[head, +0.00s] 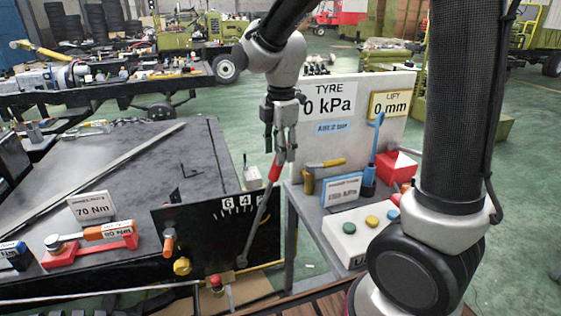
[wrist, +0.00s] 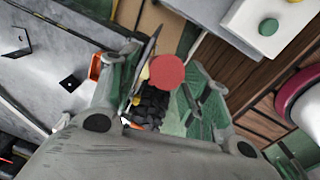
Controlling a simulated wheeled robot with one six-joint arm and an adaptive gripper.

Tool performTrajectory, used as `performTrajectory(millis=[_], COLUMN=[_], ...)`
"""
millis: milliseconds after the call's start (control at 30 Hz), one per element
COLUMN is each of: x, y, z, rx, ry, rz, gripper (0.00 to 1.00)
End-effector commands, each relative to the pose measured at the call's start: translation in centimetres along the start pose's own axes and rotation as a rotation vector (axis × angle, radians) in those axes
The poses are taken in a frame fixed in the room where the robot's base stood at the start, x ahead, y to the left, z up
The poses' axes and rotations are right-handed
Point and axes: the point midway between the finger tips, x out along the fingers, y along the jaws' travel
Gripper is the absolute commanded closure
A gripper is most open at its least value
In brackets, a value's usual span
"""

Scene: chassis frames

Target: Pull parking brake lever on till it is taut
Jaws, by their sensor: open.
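The parking brake lever (head: 258,219) is a grey rod with a red grip (head: 275,170). It rises from a pivot low on a black panel (head: 215,250) and leans to the right at the top. White marks with numbers such as 6 and 4 lie behind it. My gripper (head: 279,147) points down just above the red grip, fingers open. In the wrist view the round red end of the grip (wrist: 167,72) shows between the open fingers. I cannot tell whether either finger touches it.
An orange knob (head: 168,240) and a yellow knob (head: 182,266) sit left of the lever. On the right, a grey bench (head: 312,212) holds a button box (head: 350,240) and tools. A dark table (head: 90,165) with a red-orange wrench lies left.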

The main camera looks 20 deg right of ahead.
Motion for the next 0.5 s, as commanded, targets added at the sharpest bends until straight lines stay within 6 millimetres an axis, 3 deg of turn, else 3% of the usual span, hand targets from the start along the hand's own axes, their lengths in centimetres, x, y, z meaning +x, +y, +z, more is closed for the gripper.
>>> performTrajectory(millis=[200, 500], x=[3.2, 4.0], y=[-0.1, 0.0], z=[0.0, 0.0], rx=[0.001, 0.001], ry=[-0.001, 0.000], rz=[-0.002, 0.001], gripper=[0.52, 0.52])
